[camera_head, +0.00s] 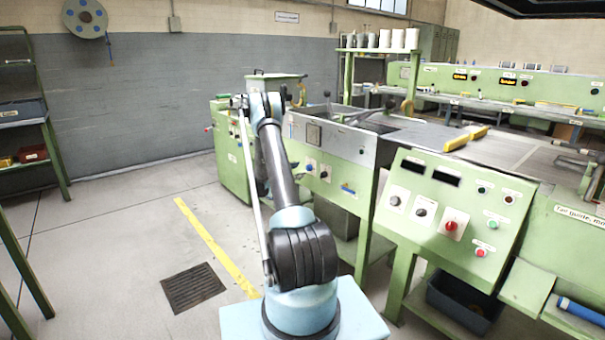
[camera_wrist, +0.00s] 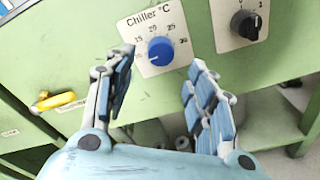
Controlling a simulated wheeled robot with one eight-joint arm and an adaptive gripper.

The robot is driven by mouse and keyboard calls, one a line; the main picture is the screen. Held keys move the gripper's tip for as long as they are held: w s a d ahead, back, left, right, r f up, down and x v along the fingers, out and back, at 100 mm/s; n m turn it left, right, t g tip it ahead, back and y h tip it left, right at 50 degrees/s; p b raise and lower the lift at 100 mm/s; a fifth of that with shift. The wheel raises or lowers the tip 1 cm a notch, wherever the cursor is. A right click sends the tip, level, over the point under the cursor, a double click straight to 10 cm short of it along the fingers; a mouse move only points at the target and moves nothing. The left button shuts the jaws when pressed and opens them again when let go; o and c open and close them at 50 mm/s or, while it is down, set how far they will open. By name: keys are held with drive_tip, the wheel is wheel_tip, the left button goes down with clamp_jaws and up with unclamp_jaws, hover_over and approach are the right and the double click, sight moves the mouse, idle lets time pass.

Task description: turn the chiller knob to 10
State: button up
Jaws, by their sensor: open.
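The chiller knob (camera_wrist: 160,52) is a round blue knob on a white dial plate (camera_wrist: 135,29) labelled "Chiller °C", in the upper middle of the wrist view. The scale numbers 15, 20, 25 and 30 can be read around it; which one the knob points to is too small to tell. My gripper (camera_wrist: 160,59) is open, with one blue-padded finger on the lower left of the knob and one on the lower right. The fingers appear apart from the knob, with nothing between them. The head view does not clearly show my gripper.
A black knob (camera_wrist: 245,24) on its own plate sits right of the dial. A yellow handle (camera_wrist: 57,101) is at the lower left. The green control panel (camera_head: 455,205) with a red knob stands at the right in the head view. Open floor (camera_head: 120,235) lies left.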

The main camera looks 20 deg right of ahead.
drive_tip(key=v, duration=0.6)
drive_tip(key=shift+a, duration=0.2)
drive_tip(key=s+a+r+m+g+y, duration=0.25)
drive_tip(key=s+r+m+y, duration=0.3)
drive_tip(key=s+r, duration=1.15)
drive_tip(key=s+a+r+m+y, duration=0.2)
drive_tip(key=s+a, duration=0.1)
drive_tip(key=s, duration=0.6)
drive_tip(key=s+a+r+m+y, duration=0.2)
drive_tip(key=s, duration=0.7)
drive_tip(key=s+a+f+m+y, duration=0.2)
drive_tip(key=s+a+f, duration=0.1)
drive_tip(key=s, duration=0.6)
drive_tip(key=s+a+f+m+y, duration=0.1)
drive_tip(key=s+a, duration=0.4)
drive_tip(key=s, duration=0.5)
drive_tip(key=s+a+f+m+g+y, duration=0.1)
drive_tip(key=s+a+f, duration=0.4)
drive_tip(key=s, duration=0.5)
drive_tip(key=shift+f+m+y, duration=0.6)
drive_tip(key=shift+m+y, duration=0.25)
drive_tip(key=shift+y, duration=0.3)
drive_tip(key=shift+a, duration=0.1)
